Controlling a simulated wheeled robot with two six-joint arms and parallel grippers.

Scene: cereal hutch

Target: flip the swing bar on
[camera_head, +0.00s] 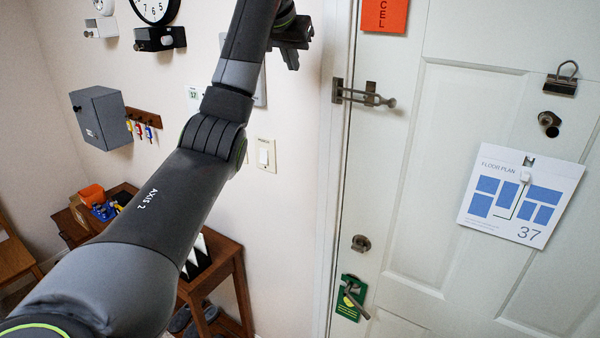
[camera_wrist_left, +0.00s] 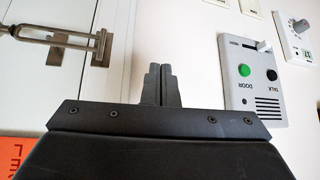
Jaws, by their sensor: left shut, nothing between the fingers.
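The swing bar (camera_head: 357,95) is a brownish metal piece at the door's left edge. It runs from an upright plate on the frame across the gap to the door, next to a small stud fitting (camera_head: 371,88). In the left wrist view the swing bar (camera_wrist_left: 72,40) shows at the upper left as a narrow loop, with its plate at its right end. I cannot tell how the bar sits on the stud. My left gripper (camera_head: 291,62) is left of and above the bar, apart from it. Its fingers (camera_wrist_left: 158,70) are shut and empty. My right gripper is not in view.
The white door (camera_head: 440,150) carries a floor plan (camera_head: 521,195), an orange sign (camera_head: 385,14) and a green hanger (camera_head: 350,297). A light switch (camera_head: 265,157) is on the wall below my gripper. An intercom panel (camera_wrist_left: 252,85) is right of the fingers in the wrist view.

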